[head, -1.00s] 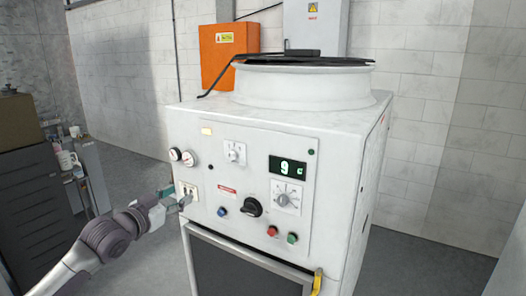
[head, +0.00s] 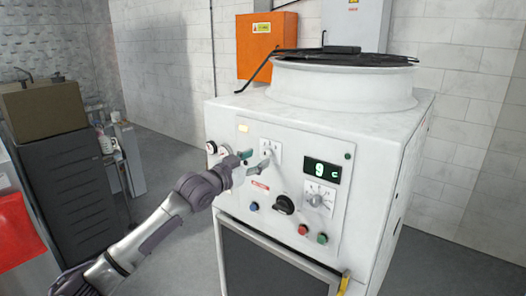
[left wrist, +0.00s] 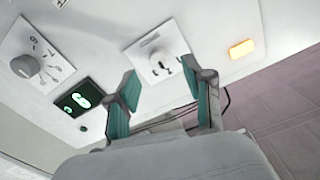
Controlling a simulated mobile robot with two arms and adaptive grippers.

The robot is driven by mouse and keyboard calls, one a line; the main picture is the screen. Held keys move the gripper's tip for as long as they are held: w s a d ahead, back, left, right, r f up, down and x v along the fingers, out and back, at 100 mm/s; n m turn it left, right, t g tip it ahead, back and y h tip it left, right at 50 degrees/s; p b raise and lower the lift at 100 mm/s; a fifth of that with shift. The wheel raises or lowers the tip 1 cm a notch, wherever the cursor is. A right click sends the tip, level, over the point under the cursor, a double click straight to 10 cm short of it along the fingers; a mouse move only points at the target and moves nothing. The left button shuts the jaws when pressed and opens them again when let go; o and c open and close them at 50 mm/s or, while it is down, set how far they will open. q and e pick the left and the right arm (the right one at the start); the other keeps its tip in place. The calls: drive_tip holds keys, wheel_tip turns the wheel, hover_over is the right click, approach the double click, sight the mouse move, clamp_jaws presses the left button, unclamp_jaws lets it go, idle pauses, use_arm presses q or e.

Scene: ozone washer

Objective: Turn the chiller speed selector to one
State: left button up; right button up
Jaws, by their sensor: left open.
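The white control panel (head: 335,225) has a small selector on a white plate (head: 277,148) and a larger numbered dial (head: 318,197). I cannot read which one is labelled chiller speed. My left gripper (head: 256,160) is open and empty, in front of the small selector and partly covering it. In the left wrist view, the open teal-padded fingers (left wrist: 160,75) point at the small selector plate (left wrist: 152,44). Its knob shows between the fingertips, seemingly not gripped; its setting is unclear. The numbered dial (left wrist: 26,66) is at the upper left there. My right gripper is not in view.
A green display (head: 322,171) reads 9 c. Below are a black rotary switch (head: 284,204), a blue button (head: 254,206), a red button (head: 303,230) and a green button (head: 322,238). A grey cabinet (head: 65,185) stands left, with open floor between.

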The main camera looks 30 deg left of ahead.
sight(265, 154)
use_arm(q)
drive_tip(key=shift+w+d+p, duration=0.2)
drive_tip(key=shift+w+p, duration=0.2)
drive_tip(key=shift+w, duration=1.55)
drive_tip(key=shift+c, duration=0.3)
clamp_jaws()
